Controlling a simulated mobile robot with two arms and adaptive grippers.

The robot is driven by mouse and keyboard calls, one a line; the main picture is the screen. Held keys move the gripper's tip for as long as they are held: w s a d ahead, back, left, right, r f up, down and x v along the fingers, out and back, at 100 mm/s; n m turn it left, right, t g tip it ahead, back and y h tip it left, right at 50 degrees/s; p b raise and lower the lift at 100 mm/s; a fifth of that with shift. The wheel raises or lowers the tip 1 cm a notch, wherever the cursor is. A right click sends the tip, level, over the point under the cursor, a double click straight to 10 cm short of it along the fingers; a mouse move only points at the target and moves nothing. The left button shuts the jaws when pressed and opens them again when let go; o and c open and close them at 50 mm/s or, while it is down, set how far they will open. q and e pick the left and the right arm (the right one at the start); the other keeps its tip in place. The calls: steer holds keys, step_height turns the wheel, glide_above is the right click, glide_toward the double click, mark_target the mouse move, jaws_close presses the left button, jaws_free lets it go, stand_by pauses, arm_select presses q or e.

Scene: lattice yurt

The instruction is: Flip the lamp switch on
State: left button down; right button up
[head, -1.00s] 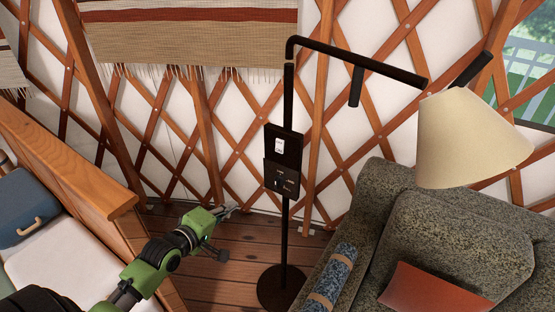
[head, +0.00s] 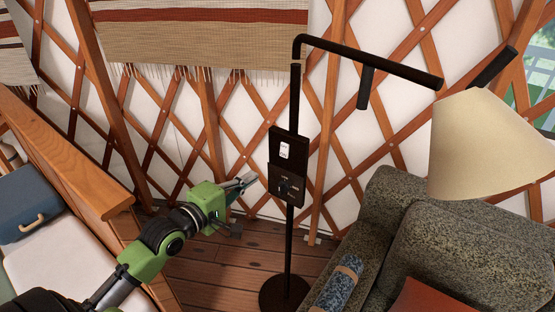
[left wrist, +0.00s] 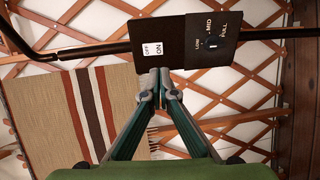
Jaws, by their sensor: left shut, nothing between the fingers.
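The floor lamp (head: 289,235) has a black pole, a bent arm and a cream shade (head: 488,145). A black control box (head: 276,165) is on its pole. The white lamp switch (head: 286,150) sits on the box's upper part. In the left wrist view the switch (left wrist: 152,51) is marked OFF and ON, and a dial (left wrist: 211,43) beside it is marked LOW, MID and FULL. My left gripper (head: 249,181) is shut and empty, a little left of the box. In the wrist view its fingertips (left wrist: 159,84) appear just below the switch. Contact cannot be seen. My right gripper is not in view.
A grey speckled sofa (head: 400,215) with a blue patterned roll (head: 338,285) stands right of the lamp. A wooden bench (head: 75,170) with cushions is at the left. The lattice wall stands behind, with a striped hanging (head: 200,45). Some plank floor (head: 225,275) is clear.

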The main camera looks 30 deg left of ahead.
mark_target(284, 156)
arm_select(q)
steer(key=w, duration=0.4)
steer(key=w+d+f+p, duration=0.1)
steer(key=w, duration=0.3)
steer(key=w+p, duration=0.1)
steer(key=w, duration=0.3)
steer(key=shift+w+d+f, duration=0.2)
steer(key=shift+d, duration=0.15)
steer(key=shift+w+d+f+t+b, duration=0.1)
steer(key=shift+w+f+t+b, duration=0.35)
steer(key=shift+b, duration=0.65)
steer(key=shift+s+r+p, duration=0.15)
steer(key=shift+r+p, duration=0.2)
steer(key=shift+f, duration=0.1)
